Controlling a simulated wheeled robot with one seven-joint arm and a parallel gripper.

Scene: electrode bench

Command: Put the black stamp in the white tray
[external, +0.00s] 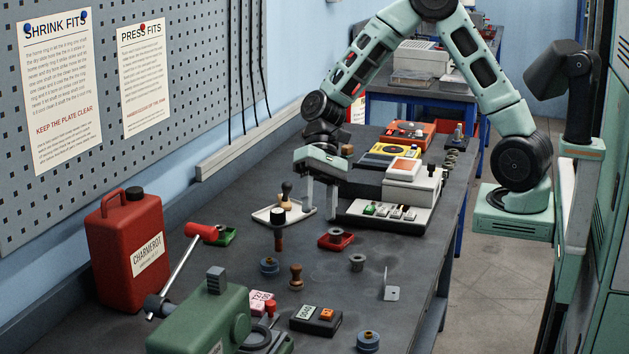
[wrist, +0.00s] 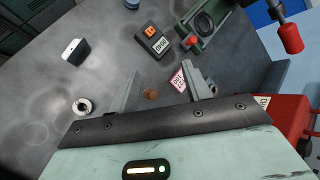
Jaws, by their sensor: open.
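A stamp with a black knob (external: 287,188) stands upright at the white tray (external: 262,216); I cannot tell whether it is inside the tray or just behind it. A small yellowish and black piece (external: 277,215) shows in the tray. My gripper (external: 319,208) is open and empty, fingers pointing down, just right of the tray and above the bench. A brown wooden stamp (external: 296,277) stands nearer the camera; in the wrist view it appears as a brown round top (wrist: 151,94) between the fingers (wrist: 165,88). The tray is not visible in the wrist view.
A dark-topped upright object (external: 278,232) stands in front of the tray. A white device (external: 405,180) on a base stands right of the gripper. A red can (external: 130,250), green press (external: 205,320) and timer (external: 315,318) are nearer. Bare bench lies around the metal ring (external: 357,262).

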